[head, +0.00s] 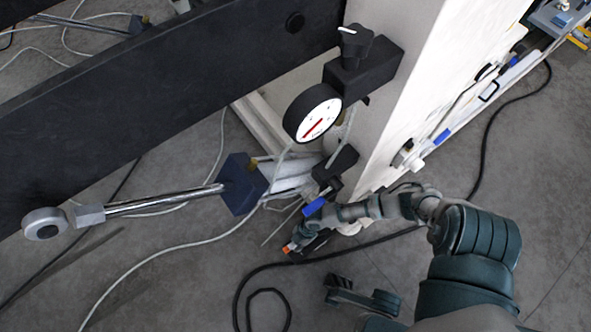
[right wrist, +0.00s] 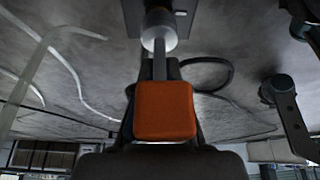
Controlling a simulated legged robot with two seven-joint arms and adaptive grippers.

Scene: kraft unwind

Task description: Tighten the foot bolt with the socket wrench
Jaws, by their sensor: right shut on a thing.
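My right gripper (head: 298,243) is low beside the base of the pale machine column. It is shut on the socket wrench, whose orange handle end (head: 289,248) shows at the fingers. In the right wrist view the orange block (right wrist: 165,110) sits between the fingers of my right gripper (right wrist: 163,75). A grey shaft runs from it to a silver cylindrical socket (right wrist: 159,32), which lies against or just under a dark plate (right wrist: 185,22). I cannot make out the foot bolt, nor whether the socket is seated on it.
A round dial gauge (head: 312,113) and a black knob (head: 355,45) are on the pale column (head: 397,80). A long dark beam (head: 170,80) crosses the upper left. A chrome rod (head: 160,199) ends in a blue block (head: 243,184). Black cable (head: 262,268) and pale cables lie on the floor.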

